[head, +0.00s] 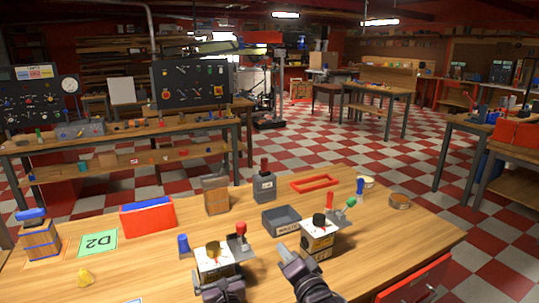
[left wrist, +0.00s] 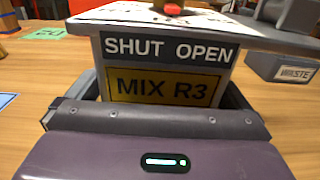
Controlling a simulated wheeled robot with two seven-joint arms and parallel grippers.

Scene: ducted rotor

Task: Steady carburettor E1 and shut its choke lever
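Two boxy carburettors with pale top plates stand on the wooden bench: a left one (head: 213,262) and a right one (head: 320,238). I cannot read E1 on either. The left one has a red-knobbed lever (head: 240,229) at its right. In the left wrist view its face (left wrist: 165,88) reads SHUT OPEN and MIX R3, with a red knob (left wrist: 174,9) above, between the two words. My left gripper (head: 222,285) has its fingers at both sides of this body, with no clear gap. My right gripper (head: 288,260) is between the two carburettors, apart from the levers; its opening is unclear.
A grey waste bin (head: 282,221) stands behind the carburettors. A blue-topped piece (head: 183,244) is left of the left one.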

